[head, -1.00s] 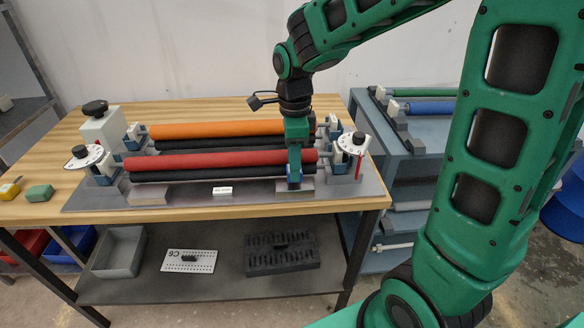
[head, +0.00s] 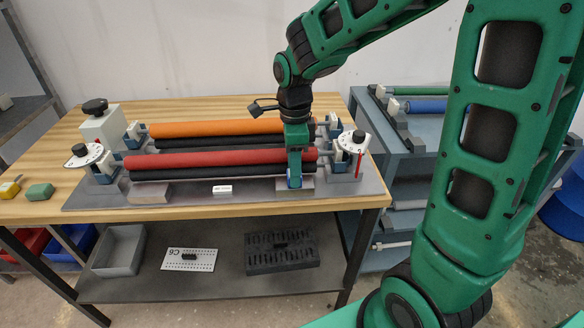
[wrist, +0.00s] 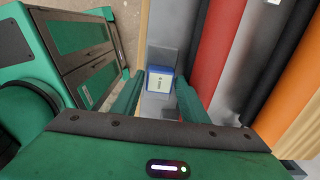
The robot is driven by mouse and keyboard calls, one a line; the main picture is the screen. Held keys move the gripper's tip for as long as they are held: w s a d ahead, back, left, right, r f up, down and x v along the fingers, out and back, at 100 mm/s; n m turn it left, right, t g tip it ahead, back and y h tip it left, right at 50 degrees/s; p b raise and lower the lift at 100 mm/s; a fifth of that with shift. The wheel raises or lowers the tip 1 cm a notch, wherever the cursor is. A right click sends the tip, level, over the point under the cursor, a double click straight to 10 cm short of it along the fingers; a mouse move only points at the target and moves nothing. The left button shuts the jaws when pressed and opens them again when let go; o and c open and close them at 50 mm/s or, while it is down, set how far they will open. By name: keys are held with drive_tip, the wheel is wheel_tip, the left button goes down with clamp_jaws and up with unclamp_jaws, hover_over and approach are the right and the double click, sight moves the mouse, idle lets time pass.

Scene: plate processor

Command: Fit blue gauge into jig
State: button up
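The blue gauge (wrist: 160,80) is a small block with a pale, lettered face and blue edges, between my fingertips in the wrist view. My gripper (wrist: 161,88) is shut on it, one finger on each side. In the head view, my gripper (head: 294,181) points down at the right front of the roller jig (head: 255,194), in front of the red roller and over a grey block (head: 307,183). Only a bit of blue shows there. Whether the gauge touches the block is hidden.
The red roller (head: 215,157) and orange roller (head: 215,128) run beside my gripper, with black rollers below. A dial (head: 354,142) stands close on the right. A white label (head: 222,189) lies on the base plate. A matching grey block (head: 152,193) sits at left.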

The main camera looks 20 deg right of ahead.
wheel_tip(320, 180, up, 13)
drive_tip(key=s+d+f+n, duration=0.4)
drive_tip(key=s+d+n, duration=0.3)
drive_tip(key=s, duration=0.4)
drive_tip(key=s+d+f+n, duration=0.4)
drive_tip(key=s+d+n, duration=0.4)
drive_tip(key=s+d, duration=0.2)
drive_tip(key=shift+s+d, duration=0.15)
drive_tip(key=shift+s, duration=1)
drive_tip(key=shift+w+f, duration=0.3)
drive_tip(key=shift+w, duration=0.3)
